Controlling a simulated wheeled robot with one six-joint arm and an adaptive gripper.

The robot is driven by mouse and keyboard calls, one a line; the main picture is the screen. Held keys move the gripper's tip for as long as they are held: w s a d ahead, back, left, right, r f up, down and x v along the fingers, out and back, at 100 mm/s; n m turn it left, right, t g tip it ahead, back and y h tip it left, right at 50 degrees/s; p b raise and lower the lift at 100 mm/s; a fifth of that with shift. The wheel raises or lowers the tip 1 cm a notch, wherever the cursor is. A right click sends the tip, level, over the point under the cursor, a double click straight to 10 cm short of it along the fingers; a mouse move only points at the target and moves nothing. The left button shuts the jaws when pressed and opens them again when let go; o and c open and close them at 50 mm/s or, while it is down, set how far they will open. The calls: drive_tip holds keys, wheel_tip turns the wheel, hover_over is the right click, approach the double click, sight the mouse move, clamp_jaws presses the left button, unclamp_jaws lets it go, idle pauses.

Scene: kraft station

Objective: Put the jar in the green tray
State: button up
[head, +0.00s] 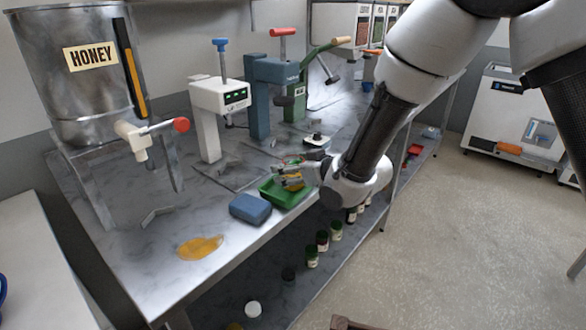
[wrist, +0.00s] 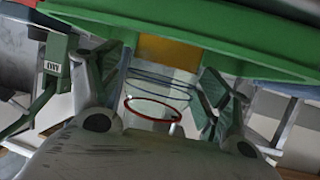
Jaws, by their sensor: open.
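The green tray (head: 283,194) lies on the marble bench near its front edge. Its green wall also spans the top of the wrist view (wrist: 90,18). The jar (head: 292,182) is small, with amber content, and shows within the tray's outline, partly hidden by my gripper. In the wrist view the jar (wrist: 160,88) is clear, with a red ring at its near end and amber at its far end against the tray. My gripper (head: 303,173) is open, with its fingers on either side of the jar. I cannot tell whether the fingers touch it.
A blue block (head: 250,208) sits left of the tray, and an amber puddle (head: 200,247) lies further left. A honey tank (head: 75,75) and several upright presses (head: 207,110) stand behind. Several small jars (head: 322,240) stand on the lower shelf.

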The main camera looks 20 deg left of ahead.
drive_tip(key=shift+r, duration=0.1)
drive_tip(key=shift+s+d+r, duration=0.15)
drive_tip(key=shift+d+r, duration=0.05)
drive_tip(key=shift+d, duration=0.1)
drive_tip(key=v, duration=1.1)
drive_tip(key=shift+d, duration=0.15)
drive_tip(key=w+d+r+m+h, duration=0.2)
drive_tip(key=d+r, duration=0.1)
drive_tip(key=d, duration=0.6)
drive_tip(key=w+d+r+m+t+h, duration=0.1)
drive_tip(key=d+r+m+h, duration=0.15)
drive_tip(key=d, duration=0.65)
drive_tip(key=w+d+r+m+h, duration=0.1)
drive_tip(key=w+d+r+h, duration=0.15)
drive_tip(key=d, duration=0.65)
drive_tip(key=s+d+r+m+g+h, duration=0.1)
drive_tip(key=s+d+m+g+h, duration=0.1)
drive_tip(key=s+d, duration=0.8)
drive_tip(key=s+d+r+m+g+h, duration=0.2)
drive_tip(key=s+d+m, duration=0.2)
drive_tip(key=s+d, duration=0.6)
drive_tip(key=shift+s+d, duration=0.15)
drive_tip(key=shift+s, duration=0.85)
